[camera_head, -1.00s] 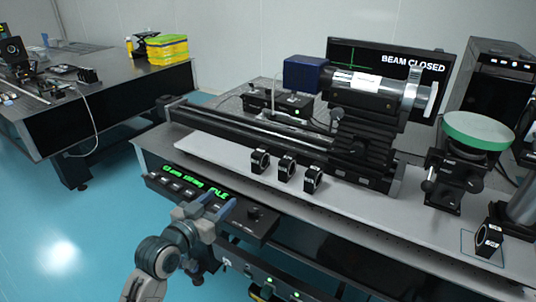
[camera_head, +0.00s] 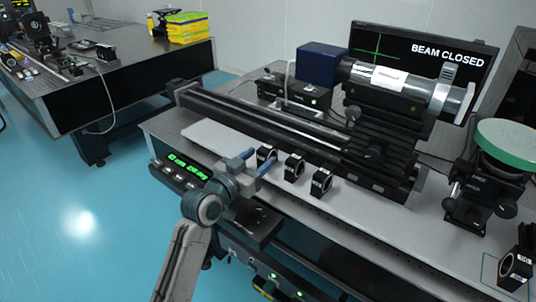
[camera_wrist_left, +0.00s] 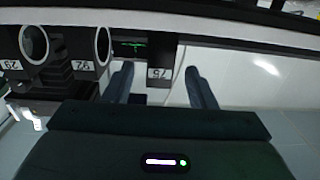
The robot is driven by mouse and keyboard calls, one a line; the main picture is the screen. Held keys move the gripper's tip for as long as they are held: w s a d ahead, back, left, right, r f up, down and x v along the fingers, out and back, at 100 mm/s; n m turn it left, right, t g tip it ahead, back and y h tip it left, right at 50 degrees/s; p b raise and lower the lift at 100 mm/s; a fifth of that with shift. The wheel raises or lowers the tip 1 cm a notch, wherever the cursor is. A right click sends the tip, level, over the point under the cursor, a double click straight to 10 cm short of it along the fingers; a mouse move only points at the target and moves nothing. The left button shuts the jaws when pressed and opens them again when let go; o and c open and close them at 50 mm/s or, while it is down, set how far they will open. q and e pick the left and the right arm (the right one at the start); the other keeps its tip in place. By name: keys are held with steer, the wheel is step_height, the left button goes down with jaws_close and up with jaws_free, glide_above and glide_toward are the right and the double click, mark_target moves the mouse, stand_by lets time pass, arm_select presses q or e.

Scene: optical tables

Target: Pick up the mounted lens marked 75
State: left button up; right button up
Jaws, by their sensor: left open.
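Three black ring-mounted lenses stand in a row on the grey table's front strip in the head view. The left one (camera_head: 266,152) is beside my left gripper (camera_head: 258,161), partly hidden by a finger. In the left wrist view, the mount whose small white label appears to read 75 (camera_wrist_left: 159,72) stands between the spread fingers of my left gripper (camera_wrist_left: 160,76), with clear space at each side. The gripper is open and holds nothing. The middle lens (camera_head: 294,166) and right lens (camera_head: 321,181) stand upright; they also show at the left of the wrist view. My right gripper is out of view.
A black rail (camera_head: 265,120) with a large laser tube (camera_head: 395,82) runs behind the lenses. A green-topped stand (camera_head: 508,140) and another small mount (camera_head: 515,270) are at the right. A control box with a green display (camera_head: 188,166) is at the table's front edge.

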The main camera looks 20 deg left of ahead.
mark_target(268, 151)
arm_select(q)
steer(key=p+x, duration=0.1)
steer(key=x, duration=0.2)
steer(key=shift+w+d+r, duration=0.1)
steer(key=shift+w+d, duration=0.05)
steer(key=shift+w, duration=0.15)
steer(key=shift+w+d, duration=0.15)
steer(key=shift+w, duration=0.3)
jaws_close()
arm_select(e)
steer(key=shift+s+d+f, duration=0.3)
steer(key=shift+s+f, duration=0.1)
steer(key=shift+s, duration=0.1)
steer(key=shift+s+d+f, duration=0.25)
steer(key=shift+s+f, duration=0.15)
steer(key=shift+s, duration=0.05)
